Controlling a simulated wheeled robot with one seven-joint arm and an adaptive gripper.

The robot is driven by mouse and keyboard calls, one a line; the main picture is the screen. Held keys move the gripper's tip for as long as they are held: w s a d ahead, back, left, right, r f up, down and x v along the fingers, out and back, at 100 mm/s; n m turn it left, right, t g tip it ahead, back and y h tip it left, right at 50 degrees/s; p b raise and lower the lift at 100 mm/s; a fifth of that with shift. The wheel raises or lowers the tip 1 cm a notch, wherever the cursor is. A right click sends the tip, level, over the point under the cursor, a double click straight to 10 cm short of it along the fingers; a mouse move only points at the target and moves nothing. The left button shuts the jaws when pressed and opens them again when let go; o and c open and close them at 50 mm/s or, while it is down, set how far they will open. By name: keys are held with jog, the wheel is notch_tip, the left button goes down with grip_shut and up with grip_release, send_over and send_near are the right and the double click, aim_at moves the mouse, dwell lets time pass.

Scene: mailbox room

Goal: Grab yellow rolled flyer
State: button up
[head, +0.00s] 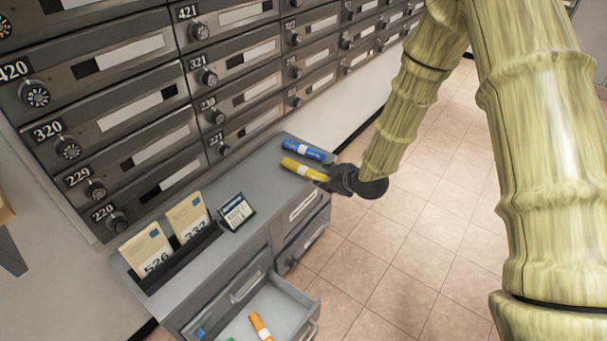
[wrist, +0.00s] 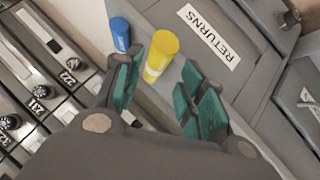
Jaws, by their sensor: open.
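The yellow rolled flyer (head: 304,169) lies on the grey cabinet top near its right end, with a pale band around it. A blue rolled flyer (head: 308,150) lies beside it, nearer the mailboxes. My gripper (head: 328,178) is at the right end of the yellow flyer. In the wrist view, my gripper (wrist: 165,95) is open, and the yellow flyer (wrist: 159,55) shows between its teal-padded fingers, close to the left finger. The blue flyer (wrist: 120,34) is outside the left finger. I cannot tell whether any finger touches the yellow flyer.
The grey cabinet (head: 240,245) has an open drawer (head: 290,305) holding an orange rolled flyer (head: 260,326). Envelopes (head: 147,252) and a small calendar-like card (head: 236,212) stand on its top. The mailbox wall (head: 130,110) rises behind. Tiled floor (head: 400,240) is clear at right.

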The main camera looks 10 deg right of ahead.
aim_at(319, 177)
jog(key=shift+b+x, duration=1)
jog(key=shift+x, duration=2.7)
jog(key=shift+s+f, duration=0.1)
jog(key=c, duration=0.8)
